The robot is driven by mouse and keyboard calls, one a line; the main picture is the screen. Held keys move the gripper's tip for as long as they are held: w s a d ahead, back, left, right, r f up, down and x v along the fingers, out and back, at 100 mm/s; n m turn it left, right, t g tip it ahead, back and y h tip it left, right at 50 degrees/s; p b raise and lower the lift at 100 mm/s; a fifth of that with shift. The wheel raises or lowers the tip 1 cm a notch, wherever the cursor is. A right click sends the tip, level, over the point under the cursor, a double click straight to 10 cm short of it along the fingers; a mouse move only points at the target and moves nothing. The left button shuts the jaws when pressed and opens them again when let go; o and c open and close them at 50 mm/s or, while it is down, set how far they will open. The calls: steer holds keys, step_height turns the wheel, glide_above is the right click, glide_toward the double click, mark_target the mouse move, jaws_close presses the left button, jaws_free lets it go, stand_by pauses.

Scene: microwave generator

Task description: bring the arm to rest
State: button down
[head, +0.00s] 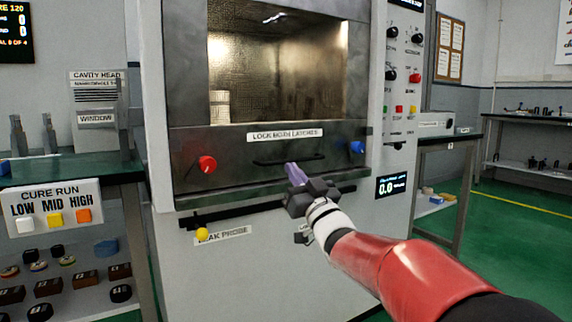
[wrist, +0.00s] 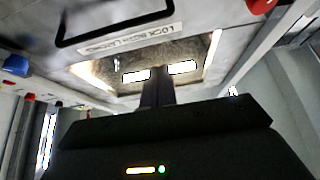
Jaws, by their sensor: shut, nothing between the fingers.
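My gripper (head: 291,170) is shut and empty, in front of the lower front of the microwave cabinet. Its fingers also show in the wrist view (wrist: 157,88), close together. In the head view its tips lie just below the black door handle (head: 288,160); I cannot tell whether they touch. My red and white arm reaches in from the lower right. The cabinet door (head: 270,137) bears a "LOCK BOTH LATCHES" label, a red knob (head: 207,163) at left and a blue knob (head: 357,147) at right. The handle also shows in the wrist view (wrist: 113,38).
A bench with a "CURE RUN" box (head: 52,206) and a shelf of small blocks stands at left. A yellow ball-ended probe (head: 202,234) sits on the cabinet's lower front. A control panel (head: 402,80) is at right. Green floor (head: 510,225) lies open at right.

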steer(key=s+d+f+m+g+h+p, duration=0.2)
steer(key=s+d+f+m+h+p, duration=0.1)
steer(key=s+d+h, duration=0.35)
steer(key=s+d+f+m+g+h+p, duration=0.2)
steer(key=s+d+m+g+h+p, duration=0.1)
steer(key=s+d+h, duration=0.4)
steer(key=s+d+f+g+p, duration=0.2)
steer(key=s+f+g, duration=0.2)
steer(key=s, duration=0.7)
steer(key=s+d+f+g+p, duration=0.2)
steer(key=s+f+g, duration=0.3)
steer(key=s+f, duration=0.3)
steer(key=s, duration=0.4)
steer(key=shift+s+f+m, duration=0.2)
steer(key=shift+m, duration=0.2)
steer(key=c, duration=2.1)
jaws_free()
